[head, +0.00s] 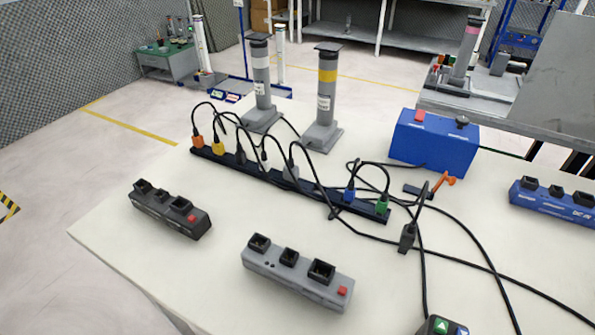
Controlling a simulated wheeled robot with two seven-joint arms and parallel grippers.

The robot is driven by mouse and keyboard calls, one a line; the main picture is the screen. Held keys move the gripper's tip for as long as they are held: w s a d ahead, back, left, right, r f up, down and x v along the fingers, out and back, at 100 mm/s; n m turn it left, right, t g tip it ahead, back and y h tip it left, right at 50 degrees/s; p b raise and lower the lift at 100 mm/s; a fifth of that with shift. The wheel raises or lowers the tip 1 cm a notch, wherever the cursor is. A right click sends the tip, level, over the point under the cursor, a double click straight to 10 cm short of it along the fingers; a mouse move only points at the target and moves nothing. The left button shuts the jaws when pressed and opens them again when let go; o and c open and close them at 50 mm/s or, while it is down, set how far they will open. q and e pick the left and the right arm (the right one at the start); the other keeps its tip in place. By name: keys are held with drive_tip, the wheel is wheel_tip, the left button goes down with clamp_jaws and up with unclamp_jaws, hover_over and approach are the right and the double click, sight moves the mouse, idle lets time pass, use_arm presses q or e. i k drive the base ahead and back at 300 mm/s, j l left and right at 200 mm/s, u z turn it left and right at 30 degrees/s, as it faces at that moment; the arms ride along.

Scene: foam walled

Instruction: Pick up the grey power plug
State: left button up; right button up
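A long black power strip (225,162) lies across the white table in the head view, with a row of coloured plugs standing in it. The grey power plug (291,173) stands upright in the strip near its middle, with a black cable looping up from its top. A white plug (264,164) is just left of it and a blue plug (349,195) is further right. A dark plug (240,156), a yellow plug (218,148) and an orange plug (198,142) are at the left end. A green plug (382,204) is at the right end. Neither gripper is in view.
A dark socket block (170,214) and a grey socket block (297,277) lie in front of the strip. Two grey posts (327,95) and a blue box (434,142) stand behind it. Black cables and a loose dark plug (407,238) lie on the right.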

sight(286, 176)
drive_tip(key=j+z, duration=0.9)
drive_tip(key=k+j+z, duration=0.1)
drive_tip(key=j+z, duration=0.35)
drive_tip(key=k+j+z, duration=0.15)
drive_tip(key=j+z, duration=0.25)
